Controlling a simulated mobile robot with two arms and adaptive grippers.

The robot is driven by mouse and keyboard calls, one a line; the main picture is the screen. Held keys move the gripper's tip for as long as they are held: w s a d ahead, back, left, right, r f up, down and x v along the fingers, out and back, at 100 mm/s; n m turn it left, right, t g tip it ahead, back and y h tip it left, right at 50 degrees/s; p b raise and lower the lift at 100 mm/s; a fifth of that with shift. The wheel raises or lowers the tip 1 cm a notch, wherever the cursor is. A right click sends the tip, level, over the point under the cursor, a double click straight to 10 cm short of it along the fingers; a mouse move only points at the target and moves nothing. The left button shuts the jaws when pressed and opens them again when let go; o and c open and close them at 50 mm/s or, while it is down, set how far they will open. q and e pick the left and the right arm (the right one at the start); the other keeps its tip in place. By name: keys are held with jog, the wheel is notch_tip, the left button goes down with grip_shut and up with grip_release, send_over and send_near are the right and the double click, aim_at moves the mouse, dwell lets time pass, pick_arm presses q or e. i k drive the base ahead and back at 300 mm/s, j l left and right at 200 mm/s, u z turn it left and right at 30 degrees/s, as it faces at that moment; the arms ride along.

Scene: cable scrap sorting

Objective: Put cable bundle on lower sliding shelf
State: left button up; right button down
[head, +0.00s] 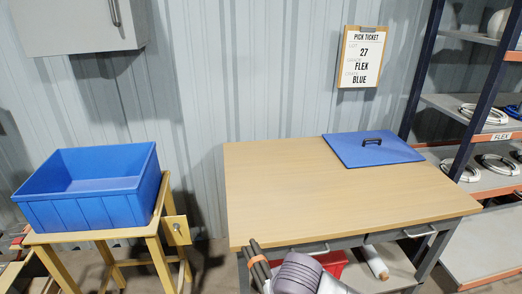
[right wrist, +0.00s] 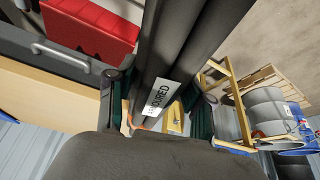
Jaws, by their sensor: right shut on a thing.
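The cable bundle, several straight dark grey lengths with an orange band, shows at the bottom of the head view (head: 256,262). In the right wrist view the bundle (right wrist: 186,45) runs up between the fingers and bears a white tag ending in "OURED". My right gripper (right wrist: 157,108) is shut on it. My left gripper is not in view.
A blue crate (head: 90,205) sits on a wooden stand at left. Cable coils (head: 483,114) lie on the rack.

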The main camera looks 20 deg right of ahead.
aim_at(488, 249)
jog(key=k+l, duration=0.1)
jog(key=l, duration=0.4)
jog(key=k+l, duration=0.1)
jog(key=l, duration=0.45)
jog(key=k+l, duration=0.1)
jog(key=l, duration=0.95)
jog(key=k+l, duration=0.15)
jog(key=l, duration=0.35)
jog(key=k+l, duration=0.1)
jog(key=l, duration=0.4)
jog(key=k+l+u, duration=0.1)
jog(key=l, duration=0.95)
jog(key=k+l, duration=0.15)
jog(key=l, duration=0.85)
jog(key=k+l, duration=0.15)
jog(key=l, duration=0.4)
